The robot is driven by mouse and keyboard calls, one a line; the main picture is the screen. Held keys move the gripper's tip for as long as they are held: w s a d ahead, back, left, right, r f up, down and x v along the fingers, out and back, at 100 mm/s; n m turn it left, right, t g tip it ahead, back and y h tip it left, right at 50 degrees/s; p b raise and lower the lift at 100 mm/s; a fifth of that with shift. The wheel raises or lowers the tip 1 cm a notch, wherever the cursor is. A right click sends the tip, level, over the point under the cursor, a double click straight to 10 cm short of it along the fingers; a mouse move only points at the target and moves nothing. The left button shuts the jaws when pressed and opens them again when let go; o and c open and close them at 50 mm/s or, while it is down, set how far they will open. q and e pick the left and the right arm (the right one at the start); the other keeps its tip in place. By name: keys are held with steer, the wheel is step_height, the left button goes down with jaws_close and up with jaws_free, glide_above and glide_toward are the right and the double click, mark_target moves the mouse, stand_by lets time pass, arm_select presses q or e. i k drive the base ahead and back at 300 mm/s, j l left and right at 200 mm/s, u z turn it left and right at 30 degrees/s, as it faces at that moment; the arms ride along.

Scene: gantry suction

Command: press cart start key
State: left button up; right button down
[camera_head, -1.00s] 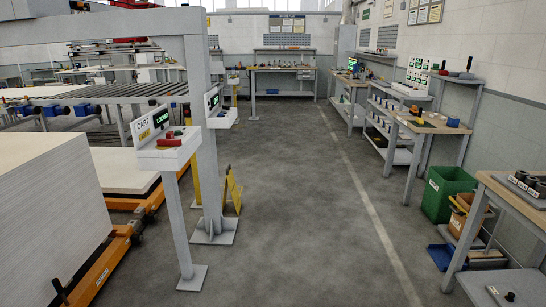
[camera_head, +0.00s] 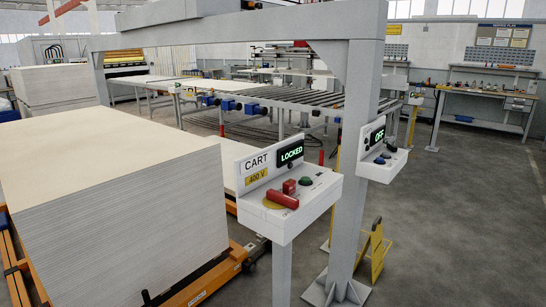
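The cart control box (camera_head: 284,225) stands on a grey post in the centre, right of the large board stack. Its back panel reads "CART" and "400 V", and its display (camera_head: 290,154) shows "LOCKED" in green. On its top are a red handle-like part (camera_head: 282,199) over a yellow disc (camera_head: 270,203), a small red block (camera_head: 289,187) and a round green button (camera_head: 305,181). No label on the button is readable. Neither of my grippers is in view.
A second control box (camera_head: 384,166) showing "OFF" stands behind to the right, by the gantry column (camera_head: 352,150). The board stack (camera_head: 115,215) on an orange cart (camera_head: 205,282) fills the left. A yellow stand (camera_head: 375,250) is on the floor. The right floor is clear.

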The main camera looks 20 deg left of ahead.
mark_target(305, 180)
steer(key=i+j+u, duration=0.1)
steer(key=i+u, duration=0.65)
steer(key=i+l+u, duration=0.1)
steer(key=i+u, duration=0.25)
steer(key=i, duration=0.05)
